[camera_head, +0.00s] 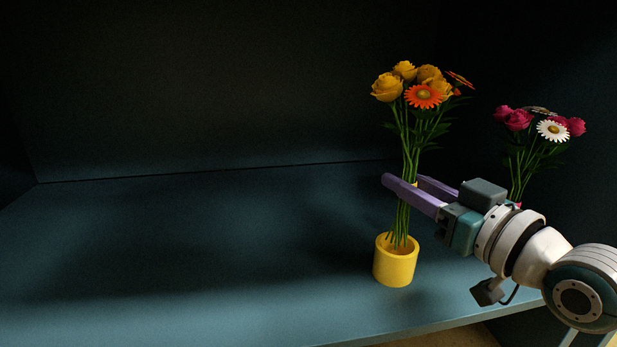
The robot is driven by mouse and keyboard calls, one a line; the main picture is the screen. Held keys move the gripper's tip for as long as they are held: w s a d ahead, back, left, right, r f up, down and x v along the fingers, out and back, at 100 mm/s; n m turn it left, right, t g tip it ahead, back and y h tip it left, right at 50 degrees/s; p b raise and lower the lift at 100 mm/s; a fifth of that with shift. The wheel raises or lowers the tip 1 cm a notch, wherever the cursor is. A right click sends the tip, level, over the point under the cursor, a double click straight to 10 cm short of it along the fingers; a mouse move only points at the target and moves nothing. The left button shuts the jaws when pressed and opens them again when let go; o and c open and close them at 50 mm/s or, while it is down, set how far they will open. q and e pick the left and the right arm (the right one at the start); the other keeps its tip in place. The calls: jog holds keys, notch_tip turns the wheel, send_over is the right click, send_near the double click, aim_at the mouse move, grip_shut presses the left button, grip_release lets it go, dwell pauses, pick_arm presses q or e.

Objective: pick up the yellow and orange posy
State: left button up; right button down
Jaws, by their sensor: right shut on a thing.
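The yellow and orange posy (424,95) stands upright, with yellow roses and orange daisies above long green stems. Its lower stems go into a yellow pot (396,264) on the blue-grey table. My right gripper (402,187) comes in from the right and is shut on the posy's stems, above the pot's rim. The near purple finger covers part of the stems. Whether the stem ends touch the pot's bottom is hidden. My left gripper is not in view.
A second posy with crimson and white flowers (540,125) stands to the right, behind my right arm, which hides its base. The table (180,250) is clear to the left. Its front edge runs along the bottom right. Dark walls stand behind.

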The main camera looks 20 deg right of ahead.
aim_at(417, 167)
jog(key=r+p, duration=0.2)
jog(key=shift+s+r, duration=0.2)
jog(key=shift+r, duration=0.2)
jog(key=s+p, duration=0.2)
jog(key=s, duration=0.1)
jog(key=shift+s+d, duration=0.15)
jog(key=shift+s, duration=0.2)
jog(key=s+d+p, duration=0.1)
jog(key=s+p, duration=0.5)
jog(key=s, duration=0.7)
pick_arm(q)
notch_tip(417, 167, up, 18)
jog(key=p, duration=0.7)
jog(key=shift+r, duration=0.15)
pick_arm(e)
notch_tip(417, 167, up, 6)
jog(key=shift+s+r, duration=0.15)
jog(key=shift+s, duration=0.25)
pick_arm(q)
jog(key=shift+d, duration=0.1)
